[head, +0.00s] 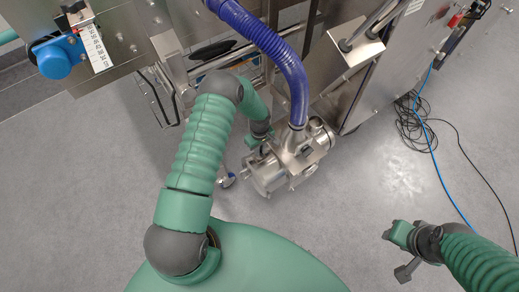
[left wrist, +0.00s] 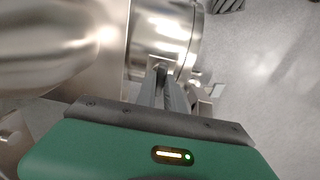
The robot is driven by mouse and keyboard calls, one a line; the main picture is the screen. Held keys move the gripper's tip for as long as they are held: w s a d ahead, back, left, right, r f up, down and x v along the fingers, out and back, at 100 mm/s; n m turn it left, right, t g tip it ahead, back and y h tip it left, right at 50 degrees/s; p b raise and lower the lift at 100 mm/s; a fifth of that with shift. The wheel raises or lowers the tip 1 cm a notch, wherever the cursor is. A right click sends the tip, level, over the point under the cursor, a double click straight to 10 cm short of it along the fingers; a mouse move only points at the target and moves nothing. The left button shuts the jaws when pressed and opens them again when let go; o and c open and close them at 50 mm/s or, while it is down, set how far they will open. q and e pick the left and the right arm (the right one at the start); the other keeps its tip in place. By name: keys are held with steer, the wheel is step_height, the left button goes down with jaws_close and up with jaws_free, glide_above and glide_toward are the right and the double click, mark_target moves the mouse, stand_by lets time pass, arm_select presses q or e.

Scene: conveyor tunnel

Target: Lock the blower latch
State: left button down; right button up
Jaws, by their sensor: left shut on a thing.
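The blower (head: 290,162) is a shiny metal drum-shaped unit on the floor below the machine, with the blue hose joined to its top. My left gripper (head: 268,141) is at the blower's upper left side, partly hidden by my arm. In the left wrist view, the two grey fingers (left wrist: 163,76) are close together on a small metal piece at the rim of the blower's drum (left wrist: 165,35). This piece seems to be the latch, but its shape is mostly hidden. My right gripper (head: 398,236) is far to the right, over bare floor, apart from the blower.
A ribbed blue hose (head: 275,45) rises from the blower to the upper left. The metal machine frame (head: 345,55) stands behind. Black and blue cables (head: 418,125) lie on the floor at the right. The grey floor in front of the blower is clear.

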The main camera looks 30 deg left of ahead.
arm_select(q)
steer(key=shift+w+m, duration=0.1)
steer(key=shift+m, duration=0.3)
steer(key=m, duration=0.3)
steer(key=shift+a+m+p, duration=0.1)
steer(key=shift+m+p, duration=0.2)
steer(key=shift+m, duration=0.1)
steer(key=m, duration=0.4)
steer(key=shift+m, duration=0.3)
steer(key=m, duration=0.4)
steer(key=shift+r+p, duration=0.1)
steer(key=shift+p, duration=0.2)
steer(key=m, duration=0.4)
steer(key=shift+w+m, duration=0.1)
steer(key=shift+m, duration=0.2)
steer(key=c, duration=1.4)
jaws_free()
steer(key=shift+c, duration=0.2)
step_height(320, 180, up, 16)
steer(key=p, duration=0.4)
steer(key=shift+r, duration=0.25)
